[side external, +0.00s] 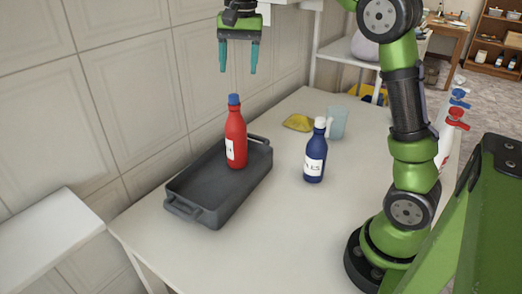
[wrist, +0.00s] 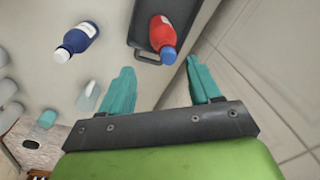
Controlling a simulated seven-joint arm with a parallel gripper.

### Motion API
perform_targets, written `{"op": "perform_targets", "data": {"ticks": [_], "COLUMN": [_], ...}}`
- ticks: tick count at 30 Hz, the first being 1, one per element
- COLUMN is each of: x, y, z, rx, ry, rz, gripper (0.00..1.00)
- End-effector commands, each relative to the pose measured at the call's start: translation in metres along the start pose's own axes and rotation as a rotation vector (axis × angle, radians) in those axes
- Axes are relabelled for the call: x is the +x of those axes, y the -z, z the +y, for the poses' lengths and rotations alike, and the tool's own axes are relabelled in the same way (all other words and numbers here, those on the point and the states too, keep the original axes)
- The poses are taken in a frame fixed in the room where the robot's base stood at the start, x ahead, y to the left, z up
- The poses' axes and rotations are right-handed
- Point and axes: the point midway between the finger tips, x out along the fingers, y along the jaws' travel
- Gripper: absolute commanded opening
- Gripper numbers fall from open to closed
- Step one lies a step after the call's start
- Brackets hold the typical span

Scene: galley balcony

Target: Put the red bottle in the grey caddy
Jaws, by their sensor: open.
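The red bottle (side external: 236,142) has a blue cap and a white label. It stands upright inside the grey caddy (side external: 194,190), towards its far end. The wrist view also shows the red bottle (wrist: 161,32) within the caddy (wrist: 144,28), near a handle end. My gripper (side external: 238,71) is open and empty, above the bottle and clear of its cap. Its teal fingers (wrist: 159,70) show apart in the wrist view, with nothing between them.
A dark blue bottle (side external: 314,155) with a white cap stands right of the caddy. Behind it are a translucent teal cup (side external: 337,122) and a yellow item (side external: 298,122). The tiled wall (side external: 110,100) runs close along the left. The table's front middle is clear.

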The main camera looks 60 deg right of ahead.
Motion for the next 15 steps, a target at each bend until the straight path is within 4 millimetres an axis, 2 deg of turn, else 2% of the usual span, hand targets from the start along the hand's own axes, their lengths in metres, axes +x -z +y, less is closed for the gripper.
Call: {"op": "perform_targets", "data": {"ticks": [1,3,7,12,15], "x": [-0.007,-0.009,-0.004,0.021,0.04], "y": [-0.018,-0.04,-0.085,-0.142,-0.166], "z": [0.011,0.023,0.046,0.078,0.094], "rx": [-0.061,-0.148,-0.296,-0.453,-0.512], "ry": [0.04,0.098,0.207,0.339,0.398], "rz": [0.015,0.041,0.102,0.203,0.26], "gripper": [0.63,0.63,0.63,0.63,0.63]}}
